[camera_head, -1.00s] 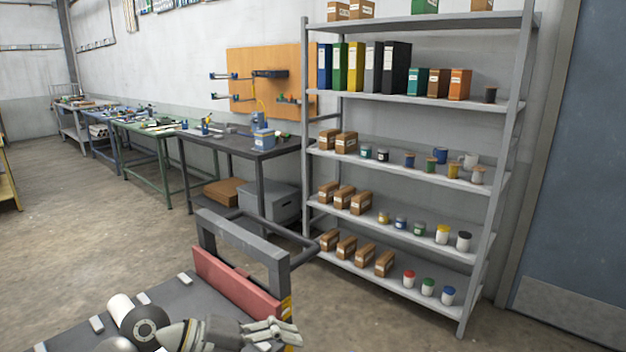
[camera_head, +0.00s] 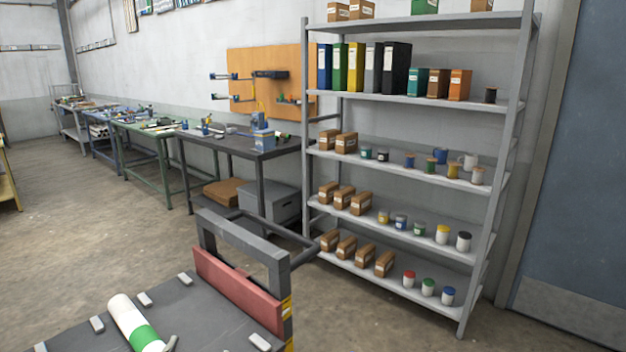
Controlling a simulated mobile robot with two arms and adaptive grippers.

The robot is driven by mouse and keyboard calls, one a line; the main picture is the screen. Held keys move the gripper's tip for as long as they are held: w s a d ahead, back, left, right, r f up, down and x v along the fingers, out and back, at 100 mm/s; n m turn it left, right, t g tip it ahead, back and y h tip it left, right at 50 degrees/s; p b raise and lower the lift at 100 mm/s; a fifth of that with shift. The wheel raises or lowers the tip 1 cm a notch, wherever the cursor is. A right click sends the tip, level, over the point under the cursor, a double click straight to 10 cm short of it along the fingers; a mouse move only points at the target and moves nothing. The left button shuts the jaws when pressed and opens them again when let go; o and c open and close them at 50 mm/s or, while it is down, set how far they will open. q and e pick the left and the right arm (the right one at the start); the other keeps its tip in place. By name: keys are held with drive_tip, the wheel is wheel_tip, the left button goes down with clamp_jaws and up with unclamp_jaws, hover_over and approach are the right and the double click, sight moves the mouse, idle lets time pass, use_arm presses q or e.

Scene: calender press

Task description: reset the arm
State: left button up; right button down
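Neither gripper shows clearly in the head view, and no arm reaches across the picture. A white cylinder with a green band (camera_head: 135,322) lies on the dark grey platform (camera_head: 203,318) at the bottom left. Its near end is cut off by the picture's lower edge. A small grey piece (camera_head: 170,343) shows beside the cylinder at that edge; I cannot tell what it is.
Small light blocks (camera_head: 145,299) sit on the platform. A red panel (camera_head: 237,287) and grey frame with a handle (camera_head: 245,247) stand at its far end. A loaded shelf (camera_head: 420,177) stands right, workbenches (camera_head: 240,147) behind.

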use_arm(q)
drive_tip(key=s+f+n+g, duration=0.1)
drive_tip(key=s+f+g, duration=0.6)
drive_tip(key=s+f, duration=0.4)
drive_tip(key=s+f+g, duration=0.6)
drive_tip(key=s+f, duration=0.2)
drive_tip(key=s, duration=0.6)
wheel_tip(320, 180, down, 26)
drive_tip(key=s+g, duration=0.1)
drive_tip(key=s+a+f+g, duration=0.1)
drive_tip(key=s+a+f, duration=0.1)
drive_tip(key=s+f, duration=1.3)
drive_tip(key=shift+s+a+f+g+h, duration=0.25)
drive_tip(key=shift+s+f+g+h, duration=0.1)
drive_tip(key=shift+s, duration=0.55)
